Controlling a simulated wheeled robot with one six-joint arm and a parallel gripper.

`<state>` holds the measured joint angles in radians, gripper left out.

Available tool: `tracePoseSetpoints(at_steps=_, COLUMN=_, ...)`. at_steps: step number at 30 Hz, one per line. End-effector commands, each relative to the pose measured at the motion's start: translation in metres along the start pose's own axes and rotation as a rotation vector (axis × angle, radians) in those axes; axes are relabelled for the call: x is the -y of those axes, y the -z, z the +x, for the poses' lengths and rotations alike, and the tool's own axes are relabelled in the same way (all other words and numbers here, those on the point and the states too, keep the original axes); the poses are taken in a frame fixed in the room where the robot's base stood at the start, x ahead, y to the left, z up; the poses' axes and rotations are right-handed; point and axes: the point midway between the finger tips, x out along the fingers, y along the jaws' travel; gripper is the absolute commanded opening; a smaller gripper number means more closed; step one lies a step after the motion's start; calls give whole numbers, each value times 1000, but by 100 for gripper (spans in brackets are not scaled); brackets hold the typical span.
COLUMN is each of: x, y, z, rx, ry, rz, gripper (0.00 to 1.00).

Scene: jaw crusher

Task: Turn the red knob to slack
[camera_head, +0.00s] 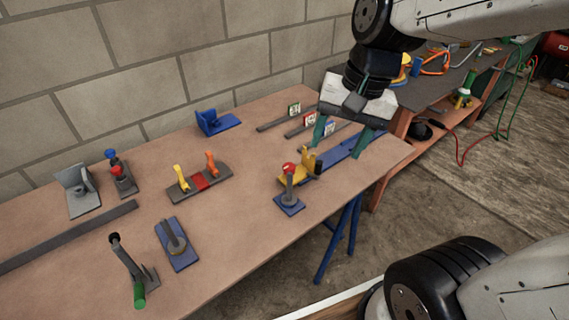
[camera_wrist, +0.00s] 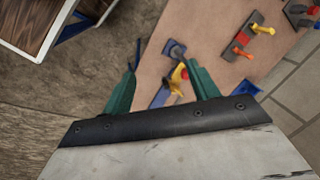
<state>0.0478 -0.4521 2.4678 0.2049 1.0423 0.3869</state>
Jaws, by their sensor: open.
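In the wrist view, the open fingers (camera_wrist: 161,66) frame the table edge. The yellow bracket (camera_wrist: 177,76) shows between them, with a small red spot beside the right finger that partly hides it.
A second red knob (camera_head: 118,170) stands by a blue one at the left. Yellow and orange levers on a grey plate (camera_head: 203,181), a green-handled lever (camera_head: 139,292) and several sliders behind my gripper share the table (camera_head: 110,222). A brick wall (camera_head: 150,75) stands behind.

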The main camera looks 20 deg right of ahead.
Motion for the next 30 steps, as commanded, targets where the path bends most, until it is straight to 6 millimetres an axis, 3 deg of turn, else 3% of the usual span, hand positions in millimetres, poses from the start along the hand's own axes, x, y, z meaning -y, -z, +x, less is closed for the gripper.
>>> tracePoseSetpoints(at_steps=6, x=37, y=73, z=59, rx=82, ry=91, rz=564, gripper=59)
tracePoseSetpoints(at_steps=15, x=48, y=155, z=151, rx=152, ry=134, rz=1269, gripper=59)
tracePoseSetpoints(at_steps=21, x=44, y=176, z=182, rx=163, ry=137, rz=1482, gripper=59)
tracePoseSetpoints(at_steps=30, x=50, y=177, z=220, rx=167, ry=133, rz=1512, gripper=59)
